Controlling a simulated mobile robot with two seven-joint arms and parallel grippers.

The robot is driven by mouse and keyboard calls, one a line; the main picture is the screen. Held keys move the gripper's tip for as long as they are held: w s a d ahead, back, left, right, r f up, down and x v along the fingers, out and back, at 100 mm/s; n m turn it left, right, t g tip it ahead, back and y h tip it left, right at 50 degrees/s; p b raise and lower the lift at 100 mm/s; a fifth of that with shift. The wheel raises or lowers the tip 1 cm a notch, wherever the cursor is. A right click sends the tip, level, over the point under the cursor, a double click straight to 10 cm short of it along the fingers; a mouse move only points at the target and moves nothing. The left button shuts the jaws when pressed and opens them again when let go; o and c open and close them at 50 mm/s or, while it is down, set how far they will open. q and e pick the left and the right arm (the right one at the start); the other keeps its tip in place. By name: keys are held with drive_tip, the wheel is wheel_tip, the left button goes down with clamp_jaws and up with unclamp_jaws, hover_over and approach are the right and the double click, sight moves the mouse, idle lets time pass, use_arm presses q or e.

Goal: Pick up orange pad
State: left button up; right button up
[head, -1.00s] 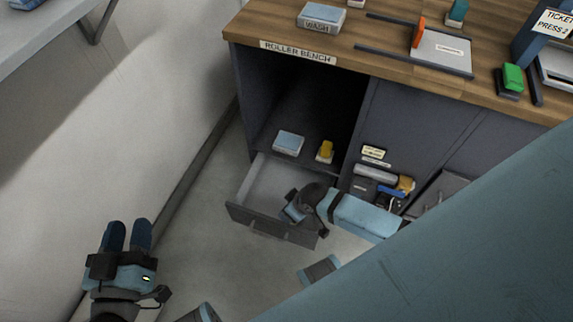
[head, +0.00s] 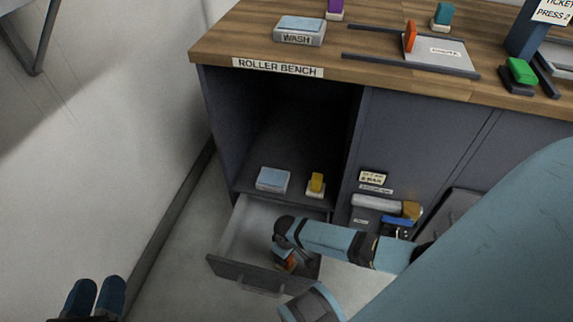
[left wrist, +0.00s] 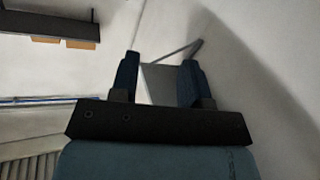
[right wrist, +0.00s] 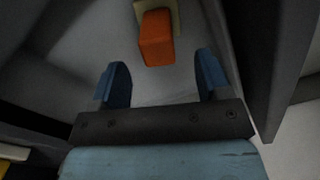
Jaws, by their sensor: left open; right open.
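An orange pad (right wrist: 156,40) with a cream base lies inside the open drawer, seen at the top of the right wrist view. In the head view a bit of orange shows in the drawer (head: 291,264), mostly hidden by my right arm. My right gripper (right wrist: 160,74) is open and empty, pointing at the pad, which sits just ahead between its fingertips. My left gripper (head: 96,290) is open and empty at the lower left of the head view, far from the drawer. Another orange block (head: 410,36) stands on the bench top.
The drawer (head: 234,267) is pulled out under an open shelf holding a pale blue pad box (head: 272,180) and a yellow pad (head: 316,185). The roller bench (head: 340,75) top carries a wash box (head: 299,30) and a green block (head: 521,71). A wall is at left.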

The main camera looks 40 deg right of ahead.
sight(291, 264)
wheel_tip(291, 264, down, 2)
drive_tip(key=shift+w+f+b, duration=0.15)
drive_tip(key=shift+f+b, duration=0.1)
drive_tip(key=shift+b, duration=0.8)
wheel_tip(291, 264, down, 2)
drive_tip(key=shift+d+f+b, duration=0.1)
drive_tip(key=shift+f+b, duration=0.1)
drive_tip(key=shift+b, duration=0.65)
drive_tip(key=shift+w+f, duration=0.1)
drive_tip(key=shift+f, duration=0.15)
drive_tip(key=shift+r, duration=0.1)
drive_tip(key=c, duration=1.1)
use_arm(q)
drive_tip(key=shift+w+a+f+m, duration=0.35)
drive_tip(key=shift+w+f+m, duration=0.4)
drive_tip(key=shift+m, duration=0.15)
use_arm(e)
drive_tip(key=shift+r, duration=0.1)
